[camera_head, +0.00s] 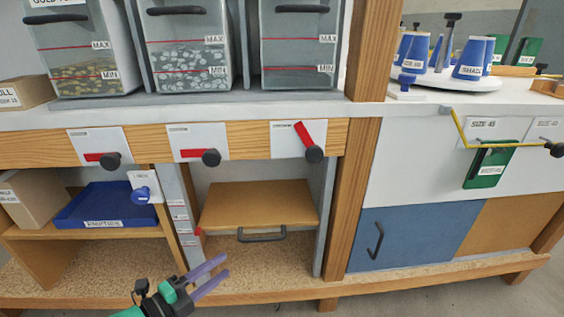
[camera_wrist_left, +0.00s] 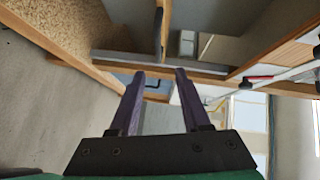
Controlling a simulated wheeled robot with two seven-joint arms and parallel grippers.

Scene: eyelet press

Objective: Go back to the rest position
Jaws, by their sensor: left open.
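My left gripper (camera_head: 218,275) comes in at the bottom of the head view, with two purple fingers apart and nothing between them. It is in front of the speckled lower shelf, below the wooden drawer panel (camera_head: 262,203) with its dark handle. The left wrist view shows the same open, empty fingers (camera_wrist_left: 156,75) pointing toward the bench structure. My right gripper does not show in either view.
Clear bins (camera_head: 188,60) of eyelets stand on the upper shelf above several red-marked levers (camera_head: 211,157). A blue tray (camera_head: 105,205) and cardboard box (camera_head: 35,192) sit at left. A wooden post (camera_head: 355,190) adjoins a blue door (camera_head: 410,232). Blue cones (camera_head: 470,58) stand upper right.

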